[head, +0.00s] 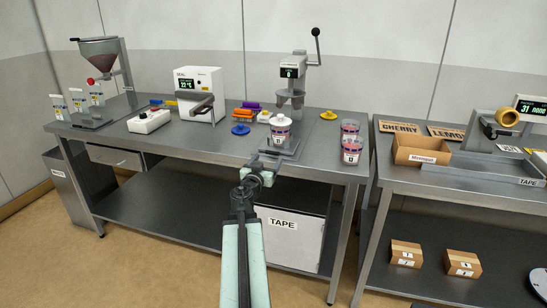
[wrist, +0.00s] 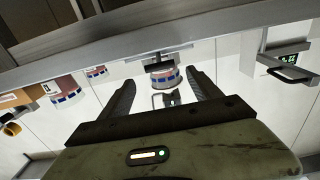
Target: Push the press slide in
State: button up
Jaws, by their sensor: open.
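The press (head: 290,95) stands at the back middle of the bench, with a lever up at its right and a small display. Its slide (head: 276,154) extends toward me at the base. A lidded cup with a striped label (head: 280,135) stands upright at the slide, in front of the press column. My gripper (head: 262,165) is at the bench's front edge, just in front of the slide. In the wrist view, which is upside down, the cup (wrist: 165,80) appears between my open, empty fingers (wrist: 163,88). I cannot tell whether my gripper touches the slide.
Two cups (head: 351,145) stand right of the press, with a yellow lid (head: 328,115) behind. A blue lid (head: 240,129) and a white sealer (head: 200,92) are to the left. A cardboard box (head: 420,152) is on the right bench.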

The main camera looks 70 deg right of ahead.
aim_at(272, 153)
jog(key=d, duration=0.7)
jog(key=shift+w+d, duration=0.3)
grip_shut()
